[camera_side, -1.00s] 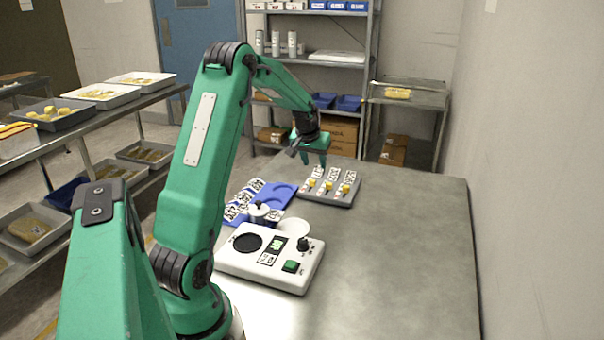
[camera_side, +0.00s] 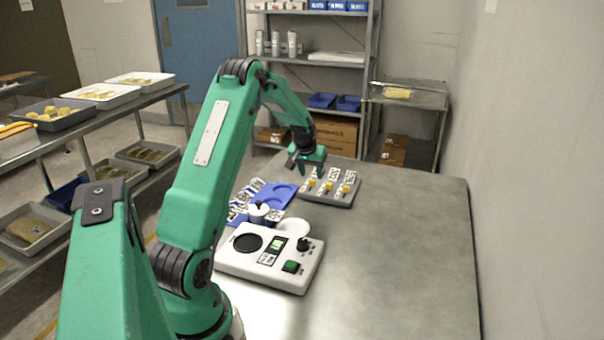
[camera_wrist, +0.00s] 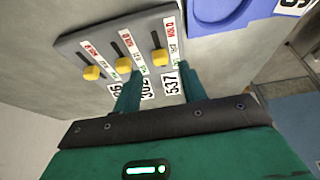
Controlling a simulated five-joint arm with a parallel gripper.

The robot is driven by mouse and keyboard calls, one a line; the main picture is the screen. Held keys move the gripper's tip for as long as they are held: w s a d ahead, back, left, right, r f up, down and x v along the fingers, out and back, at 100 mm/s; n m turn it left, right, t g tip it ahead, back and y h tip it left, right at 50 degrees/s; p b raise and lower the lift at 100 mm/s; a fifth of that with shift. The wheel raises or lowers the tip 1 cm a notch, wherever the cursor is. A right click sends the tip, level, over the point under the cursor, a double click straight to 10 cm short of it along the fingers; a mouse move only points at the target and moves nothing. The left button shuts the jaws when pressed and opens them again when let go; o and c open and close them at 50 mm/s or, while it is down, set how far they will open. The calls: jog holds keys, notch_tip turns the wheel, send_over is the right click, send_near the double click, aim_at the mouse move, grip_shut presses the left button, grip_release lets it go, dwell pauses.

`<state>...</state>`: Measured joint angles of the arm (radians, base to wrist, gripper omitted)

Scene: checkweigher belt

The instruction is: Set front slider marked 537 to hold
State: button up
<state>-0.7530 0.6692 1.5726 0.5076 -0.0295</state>
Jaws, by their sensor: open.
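A grey slider panel (camera_wrist: 75,45) carries three sliders with yellow knobs; it also shows in the side view (camera_side: 346,203). In the wrist view the card marked 537 (camera_wrist: 171,83) is at the right-hand slider. In the side view my gripper (camera_side: 308,170) is low at the panel's left end.
A blue tray (camera_side: 282,192) with round recesses lies left of the panel, with printed cards beside it. A white weighing unit (camera_side: 265,262) with a dark round pad, a display, a knob and a green button stands nearer. The table (camera_side: 410,250) is clear to the right.

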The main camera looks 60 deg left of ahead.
aim_at(312, 180)
jog(key=shift+x, duration=1.85)
grip_shut()
